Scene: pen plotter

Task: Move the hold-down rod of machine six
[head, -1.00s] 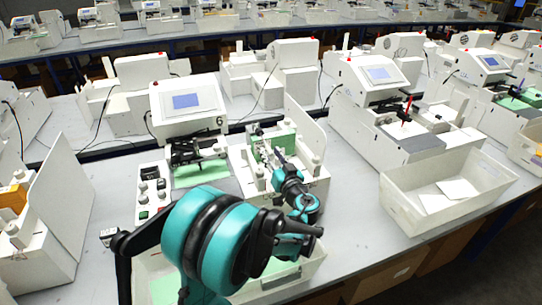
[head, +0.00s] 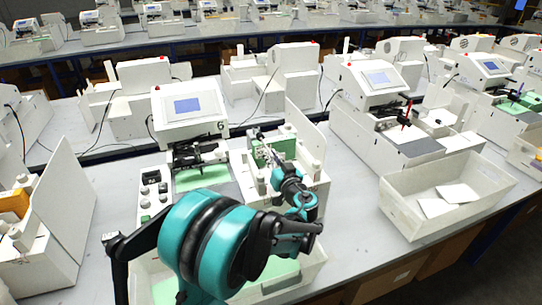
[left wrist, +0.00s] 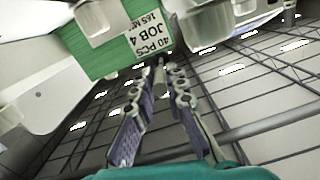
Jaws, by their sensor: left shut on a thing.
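Machine six is the white plotter with a small screen (head: 188,104) and a "6" on its front. Its feed unit (head: 318,175) stands to the right, with a green card stack (head: 283,144) in it. My left gripper (head: 262,150) is at this unit, beside the stack, partly hidden by my own wrist. In the left wrist view my fingers (left wrist: 160,78) close together at the tips on a thin grey piece, which looks like the hold-down rod (left wrist: 160,65). The green stack (left wrist: 110,45), labelled "JOB 4", is just beyond the tips. My right gripper is out of view.
A control box with knobs (head: 152,187) stands left of the green plotting bed (head: 203,176). A low white tray with green in it lies in front, partly behind my arm. A white bin (head: 405,207) with cards stands to the right. Other machines fill the benches behind.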

